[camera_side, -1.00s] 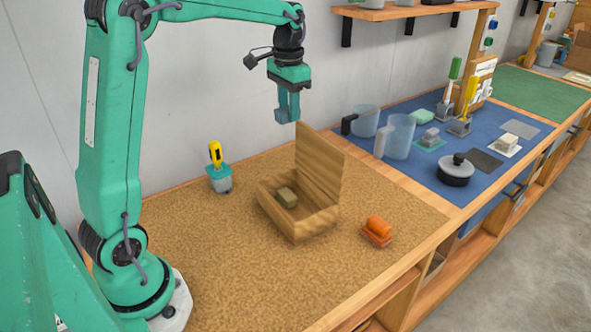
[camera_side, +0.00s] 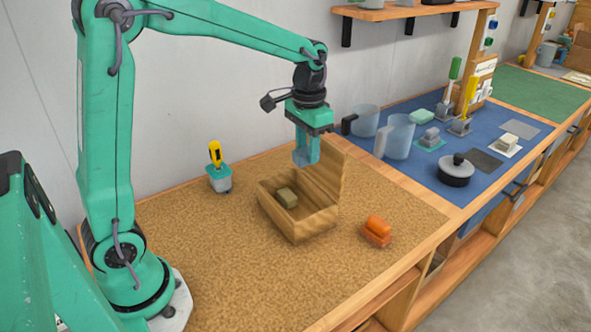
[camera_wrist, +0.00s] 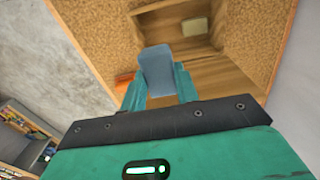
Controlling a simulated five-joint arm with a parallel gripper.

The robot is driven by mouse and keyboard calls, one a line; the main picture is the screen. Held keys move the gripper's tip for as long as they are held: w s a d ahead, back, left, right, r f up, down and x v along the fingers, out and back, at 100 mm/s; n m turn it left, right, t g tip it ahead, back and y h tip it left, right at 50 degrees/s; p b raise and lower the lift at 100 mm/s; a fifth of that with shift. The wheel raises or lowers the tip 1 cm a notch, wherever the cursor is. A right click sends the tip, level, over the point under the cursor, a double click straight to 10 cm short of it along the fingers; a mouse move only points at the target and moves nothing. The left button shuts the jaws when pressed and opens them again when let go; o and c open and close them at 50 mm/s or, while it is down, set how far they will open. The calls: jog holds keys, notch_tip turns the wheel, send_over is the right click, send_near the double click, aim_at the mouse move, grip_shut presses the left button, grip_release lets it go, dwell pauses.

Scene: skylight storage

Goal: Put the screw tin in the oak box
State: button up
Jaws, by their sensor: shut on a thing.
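My gripper (camera_side: 308,150) is shut on a blue-grey block-shaped thing, which I take to be the screw tin (camera_side: 300,157). The tin also shows between the fingers in the wrist view (camera_wrist: 157,67). The oak box (camera_side: 296,229) stands on the brown mat with its lid raised. An olive-coloured block (camera_side: 287,197) lies inside it.
An orange item (camera_side: 377,230) sits on the mat right of the box. A teal holder with a yellow-handled tool (camera_side: 219,178) stands at the left back. Clear jugs (camera_side: 398,138) and a lidded black pot (camera_side: 456,170) stand on the blue mat. The brown mat's front is clear.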

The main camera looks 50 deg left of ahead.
jog(key=shift+f, duration=0.15)
notch_tip(320, 180, down, 18)
jog(key=shift+r, duration=0.15)
dwell(0.8)
jog(key=o, duration=0.6)
jog(key=shift+c, duration=0.2)
jog(key=shift+o, duration=0.8)
notch_tip(320, 180, up, 12)
